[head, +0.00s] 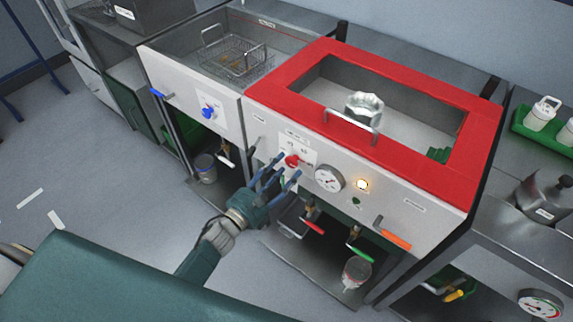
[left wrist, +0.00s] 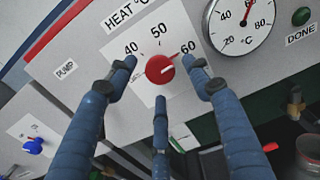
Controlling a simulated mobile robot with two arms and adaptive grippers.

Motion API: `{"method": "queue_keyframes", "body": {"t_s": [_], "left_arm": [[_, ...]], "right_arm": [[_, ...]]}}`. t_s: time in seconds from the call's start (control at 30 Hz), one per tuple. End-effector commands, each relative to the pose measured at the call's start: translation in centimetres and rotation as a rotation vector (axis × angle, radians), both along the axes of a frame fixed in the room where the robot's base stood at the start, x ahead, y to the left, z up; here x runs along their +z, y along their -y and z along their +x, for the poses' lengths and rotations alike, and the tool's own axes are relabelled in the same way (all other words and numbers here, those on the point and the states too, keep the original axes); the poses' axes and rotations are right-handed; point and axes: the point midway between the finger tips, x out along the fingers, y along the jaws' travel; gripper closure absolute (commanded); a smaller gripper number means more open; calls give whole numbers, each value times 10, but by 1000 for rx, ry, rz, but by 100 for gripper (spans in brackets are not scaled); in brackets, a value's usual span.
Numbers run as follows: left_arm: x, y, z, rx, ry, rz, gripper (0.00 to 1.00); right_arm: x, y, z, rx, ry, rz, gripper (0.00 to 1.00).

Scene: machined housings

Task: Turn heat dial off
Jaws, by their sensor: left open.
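The heat dial (head: 292,160) is a small red knob on the white front panel of the red-rimmed tank. In the left wrist view the heat dial (left wrist: 160,69) sits under the "HEAT °C" label, with 40, 50 and 60 around it. Its pale mark points right, to the 60 side. My left gripper (head: 275,172) is open just in front of the panel. Its three blue fingers spread around the dial, two at the upper sides and one below, and show gaps to it. My right gripper is not in view.
An orange lever (head: 394,234) sticks out farther right. A blue knob (head: 208,112) is on the left unit.

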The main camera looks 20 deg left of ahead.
Motion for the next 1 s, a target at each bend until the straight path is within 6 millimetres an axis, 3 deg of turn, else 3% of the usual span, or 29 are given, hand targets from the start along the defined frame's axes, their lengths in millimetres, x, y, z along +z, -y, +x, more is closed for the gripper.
{"method": "queue_keyframes", "body": {"t_s": [0.13, 0.47, 0.7, 1.0], "left_arm": [[0, 5, 12, 0, -1, -1, 49], [-1, 6, 15, 0, -1, -1, 49], [-1, 6, 15, 0, -1, -1, 94], [-1, 6, 15, 0, -12, -31, 94]], "right_arm": [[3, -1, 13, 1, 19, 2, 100], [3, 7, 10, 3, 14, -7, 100], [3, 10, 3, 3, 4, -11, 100], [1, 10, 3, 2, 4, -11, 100]]}}
